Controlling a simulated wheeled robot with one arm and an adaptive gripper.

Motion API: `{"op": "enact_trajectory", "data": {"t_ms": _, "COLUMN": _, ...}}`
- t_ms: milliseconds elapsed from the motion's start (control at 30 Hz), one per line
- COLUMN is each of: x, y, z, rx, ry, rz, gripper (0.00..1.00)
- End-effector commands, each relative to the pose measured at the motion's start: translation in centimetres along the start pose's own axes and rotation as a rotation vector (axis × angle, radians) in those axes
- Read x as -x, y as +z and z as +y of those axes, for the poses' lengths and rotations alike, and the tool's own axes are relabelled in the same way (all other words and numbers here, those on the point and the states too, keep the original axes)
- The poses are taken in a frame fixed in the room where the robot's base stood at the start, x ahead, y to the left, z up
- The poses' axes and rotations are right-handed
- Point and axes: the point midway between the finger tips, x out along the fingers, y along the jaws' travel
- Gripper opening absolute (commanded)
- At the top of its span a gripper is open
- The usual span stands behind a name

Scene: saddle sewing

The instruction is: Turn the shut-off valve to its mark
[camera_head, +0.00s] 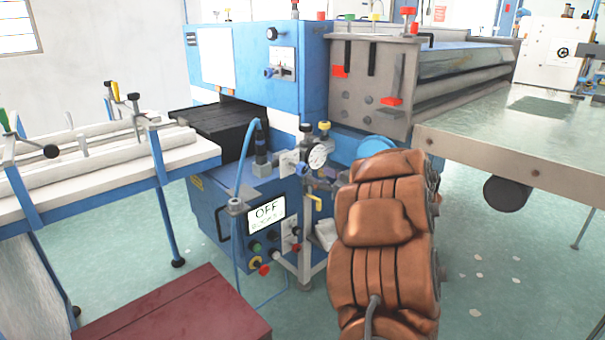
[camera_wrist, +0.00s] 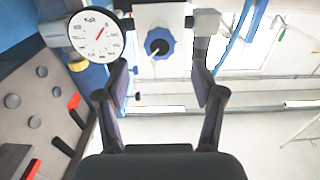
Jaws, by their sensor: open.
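A blue round knob (camera_wrist: 159,44) with a dark centre and a pale pointer line sits on a white plate (camera_wrist: 150,14) at the top middle of the wrist view. It looks like the shut-off valve, though I cannot make out its mark. My gripper (camera_wrist: 161,77) is open and empty, with one finger on each side below the knob and apart from it. A round pressure gauge (camera_wrist: 95,36) with a red needle is left of the knob. The gauge also shows in the head view (camera_head: 317,156), on the blue machine.
The blue machine (camera_head: 262,60) has a display reading OFF (camera_head: 266,214) and several coloured buttons below it. A blue hose (camera_head: 243,165) hangs beside it. A roller table (camera_head: 90,165) stands left, a metal table (camera_head: 520,135) right. A dark red box (camera_head: 175,310) is in front.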

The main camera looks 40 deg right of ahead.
Motion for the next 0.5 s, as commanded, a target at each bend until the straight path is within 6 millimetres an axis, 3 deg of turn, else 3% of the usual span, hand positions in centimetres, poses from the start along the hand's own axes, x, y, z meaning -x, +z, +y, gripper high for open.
{"op": "enact_trajectory", "data": {"t_ms": 500, "x": -6.6, "y": 0.0, "z": -0.1, "rx": 0.001, "ry": 0.0, "rz": 0.0, "gripper": 0.68}}
